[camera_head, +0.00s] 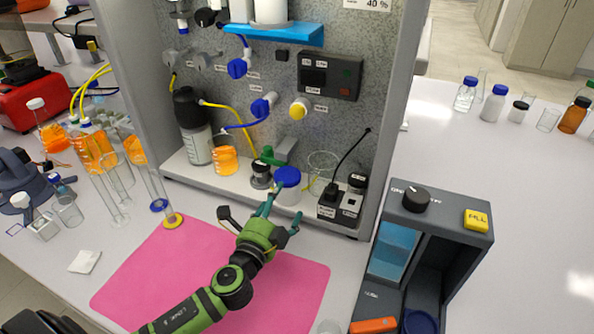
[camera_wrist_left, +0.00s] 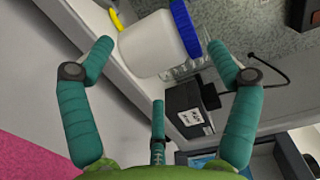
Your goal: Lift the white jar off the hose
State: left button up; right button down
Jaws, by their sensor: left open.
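The white jar (camera_head: 287,193) with a blue lid stands on the white ledge of the rig. In the left wrist view the white jar (camera_wrist_left: 152,44) lies ahead of the fingers, between the two outer ones, with no clear contact. A short piece of yellow hose (camera_wrist_left: 121,20) shows at the jar's far side; whether the jar presses on it is hidden. In the head view a yellow hose (camera_head: 247,125) runs down the panel behind the jar. My left gripper (camera_head: 262,212) is open and empty, just in front of the jar.
A glass beaker (camera_head: 322,168) and black switch boxes (camera_head: 341,199) stand right of the jar. A dark stirrer-like piece (camera_head: 261,176) stands close on its left. A pink mat (camera_head: 160,275) lies below my left arm. A grey box unit (camera_head: 452,225) stands at the right.

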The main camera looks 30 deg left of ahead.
aim_at(283, 195)
pick_arm(q)
jog(key=shift+w+r, duration=0.2)
jog(key=shift+w, duration=0.05)
jog(key=shift+w+a+r+p, duration=0.1)
jog(key=shift+w+r+p, duration=0.05)
jog(key=shift+w+p, duration=0.25)
jog(key=shift+w+a+r+p, duration=0.1)
jog(key=shift+w+p, duration=0.2)
jog(key=shift+w, duration=0.2)
jog(key=w, duration=0.3)
jog(key=shift+w+a+f+p, duration=0.25)
jog(key=shift+p, duration=0.1)
jog(key=shift+w, duration=0.2)
jog(key=c, duration=0.9)
jog(key=shift+c, duration=0.6)
pick_arm(e)
jog(key=shift+s+d+r, duration=0.1)
jog(key=shift+s+r, duration=0.95)
jog(key=shift+s, duration=0.2)
